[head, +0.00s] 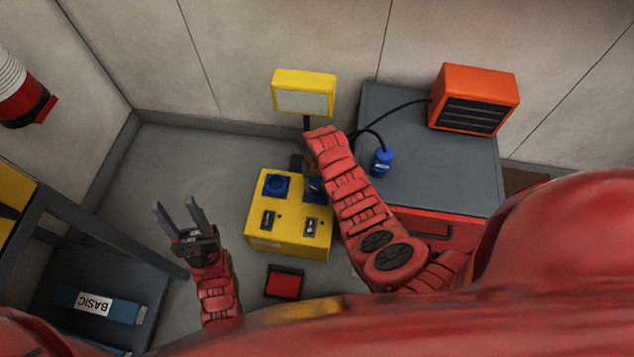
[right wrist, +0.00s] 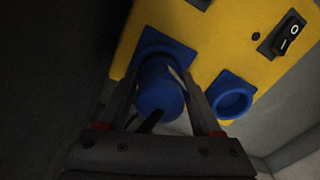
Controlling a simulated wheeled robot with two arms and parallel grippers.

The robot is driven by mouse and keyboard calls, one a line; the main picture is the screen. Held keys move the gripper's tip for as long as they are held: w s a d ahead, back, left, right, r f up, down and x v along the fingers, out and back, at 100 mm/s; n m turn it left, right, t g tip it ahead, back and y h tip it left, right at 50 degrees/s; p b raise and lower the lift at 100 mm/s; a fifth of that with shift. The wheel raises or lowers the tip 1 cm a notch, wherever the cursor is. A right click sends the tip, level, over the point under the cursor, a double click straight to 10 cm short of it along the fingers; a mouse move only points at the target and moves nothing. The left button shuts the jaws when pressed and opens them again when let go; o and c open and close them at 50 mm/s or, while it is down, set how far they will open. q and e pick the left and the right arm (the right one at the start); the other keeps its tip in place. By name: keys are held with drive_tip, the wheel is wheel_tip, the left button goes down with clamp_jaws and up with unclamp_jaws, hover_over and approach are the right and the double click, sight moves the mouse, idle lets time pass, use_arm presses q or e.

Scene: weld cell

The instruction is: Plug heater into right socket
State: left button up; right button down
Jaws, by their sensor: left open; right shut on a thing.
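The yellow socket box (head: 262,236) stands on the floor with two blue sockets on top. The left socket (head: 277,184) is empty; the right socket (head: 317,197) is mostly hidden under my right gripper (head: 312,182). In the right wrist view, that gripper is shut on a blue plug (right wrist: 160,92), lined up against a socket (right wrist: 166,46); I cannot tell how deep it sits. The empty socket (right wrist: 232,98) is beside it. The orange heater (head: 470,100) stands on the grey cabinet, its black cable running behind my right arm. My left gripper (head: 174,204) is open and empty, left of the box.
Another blue plug (head: 381,163) stands on the grey cabinet (head: 450,175); its cable runs behind my arm. A yellow work lamp (head: 304,94) stands behind the box. Rocker switches (head: 268,220) sit on the box front. A red pad (head: 285,283) lies before it.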

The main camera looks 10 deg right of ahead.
drive_tip(key=shift+f+b, duration=0.3)
drive_tip(key=shift+f, duration=0.25)
drive_tip(key=shift+c, duration=1.7)
unclamp_jaws()
wheel_tip(320, 180, up, 11)
drive_tip(key=p, duration=0.9)
drive_tip(key=shift+p, duration=0.35)
drive_tip(key=shift+s, duration=0.1)
